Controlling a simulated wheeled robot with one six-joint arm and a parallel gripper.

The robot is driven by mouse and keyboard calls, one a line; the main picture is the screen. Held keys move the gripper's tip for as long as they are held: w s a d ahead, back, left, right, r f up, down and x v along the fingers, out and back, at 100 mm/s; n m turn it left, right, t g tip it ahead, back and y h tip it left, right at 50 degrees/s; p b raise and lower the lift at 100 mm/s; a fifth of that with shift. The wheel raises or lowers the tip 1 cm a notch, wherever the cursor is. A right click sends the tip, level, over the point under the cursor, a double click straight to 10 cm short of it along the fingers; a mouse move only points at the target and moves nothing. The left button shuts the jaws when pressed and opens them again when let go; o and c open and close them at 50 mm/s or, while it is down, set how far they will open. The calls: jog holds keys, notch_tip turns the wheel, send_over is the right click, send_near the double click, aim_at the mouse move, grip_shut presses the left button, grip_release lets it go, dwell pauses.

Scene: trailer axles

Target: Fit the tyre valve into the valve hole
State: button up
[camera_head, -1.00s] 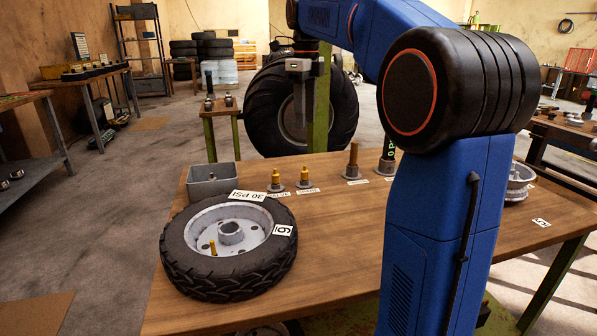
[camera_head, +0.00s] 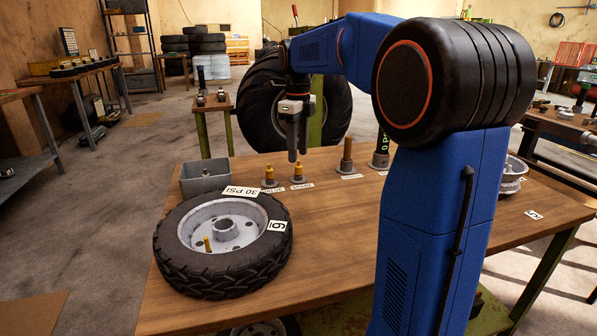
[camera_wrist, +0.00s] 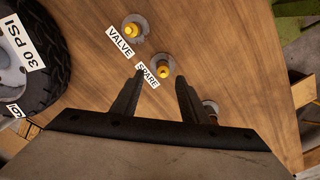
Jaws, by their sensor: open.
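The brass tyre valve (camera_head: 269,177) stands upright on a round grey base on the table, behind the label VALVE (camera_wrist: 120,42). It also shows in the wrist view (camera_wrist: 132,30). A similar brass valve labelled SPARE (camera_wrist: 163,70) stands beside it, and shows in the head view (camera_head: 297,173). My gripper (camera_head: 297,157) is open, pointing down just above the spare valve. In the wrist view the spare lies beyond and between the fingertips (camera_wrist: 160,76). The wheel (camera_head: 222,238) lies flat at the table's left, with a brass peg (camera_head: 207,244) upright in its rim. I cannot make out which rim opening is the valve hole.
A grey open box (camera_head: 204,180) stands behind the wheel. Two taller posts on bases, one brown (camera_head: 347,156) and one dark (camera_head: 381,150), stand right of the valves. The table (camera_head: 330,225) is clear between the wheel and my arm.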

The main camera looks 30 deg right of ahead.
aim_at(299, 161)
jog(key=shift+w+d+f, duration=0.1)
jog(key=shift+f, duration=1.25)
jog(key=shift+w+d+f, duration=0.1)
jog(key=shift+f, duration=1.2)
jog(key=shift+c, duration=0.2)
grip_shut()
